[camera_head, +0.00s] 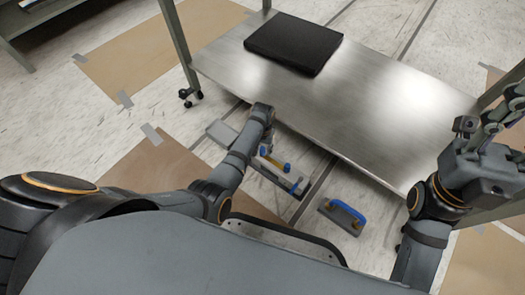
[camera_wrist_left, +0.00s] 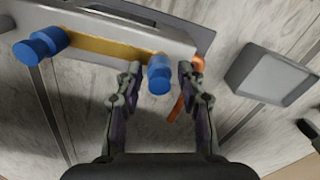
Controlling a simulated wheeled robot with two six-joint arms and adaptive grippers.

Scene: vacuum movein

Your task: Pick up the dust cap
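A blue dust cap (camera_wrist_left: 160,74) sits on one end of a yellow bar on a grey metal block in the left wrist view. A second blue cap (camera_wrist_left: 40,46) is at the bar's other end. My left gripper (camera_wrist_left: 161,68) is open, with one finger on each side of the nearer cap and a gap showing on both sides. In the head view my left gripper (camera_head: 268,144) points down beside the blue-and-yellow fixture (camera_head: 279,177), its fingers mostly hidden. My right gripper (camera_head: 490,118) is raised at the right edge, apparently open and empty.
A steel table (camera_head: 370,100) on castors stands ahead with a black slab (camera_head: 294,43) on it. A block with a blue handle (camera_head: 344,216) lies to the right of the fixture. A grey open box (camera_wrist_left: 272,75) and an orange strip (camera_wrist_left: 176,108) are near the left gripper.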

